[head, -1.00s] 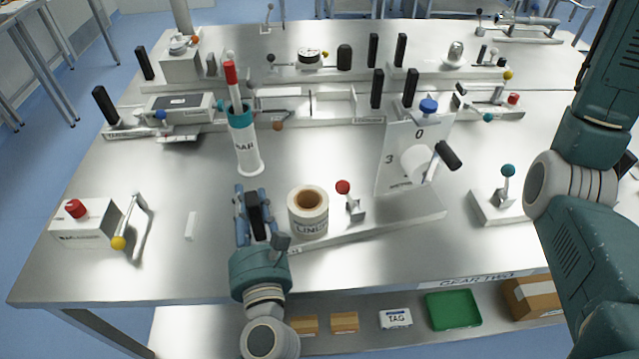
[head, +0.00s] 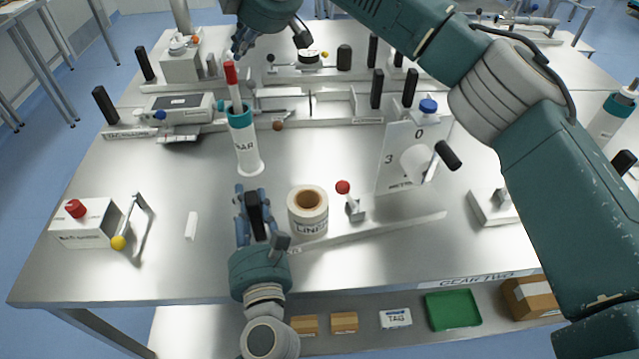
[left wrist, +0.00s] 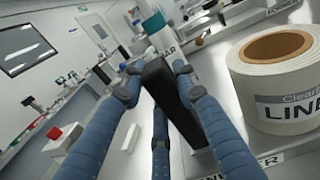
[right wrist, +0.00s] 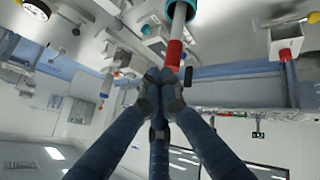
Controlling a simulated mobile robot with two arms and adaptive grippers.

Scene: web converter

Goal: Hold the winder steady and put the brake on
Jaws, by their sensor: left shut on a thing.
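The winder base (head: 400,229) lies along the front of the bench, with a LINER roll (head: 308,222) on it. The roll also shows large in the left wrist view (left wrist: 273,88). A lever with a red knob (head: 343,187) stands right of the roll and leans left. My left gripper (head: 254,200) is shut around a black upright grip (left wrist: 165,85) left of the roll. My right gripper (head: 241,48) is at the back left, just above a red-tipped stick (head: 231,73). Its fingertips look together in the right wrist view (right wrist: 159,85), beside the red tip (right wrist: 175,51), apparently empty.
The stick stands in a white, teal-rimmed tube (head: 246,150). A white panel marked 0 and 3 (head: 398,150) stands right of the lever. A box with a red button (head: 87,222) and a yellow-knobbed crank (head: 119,241) are at left.

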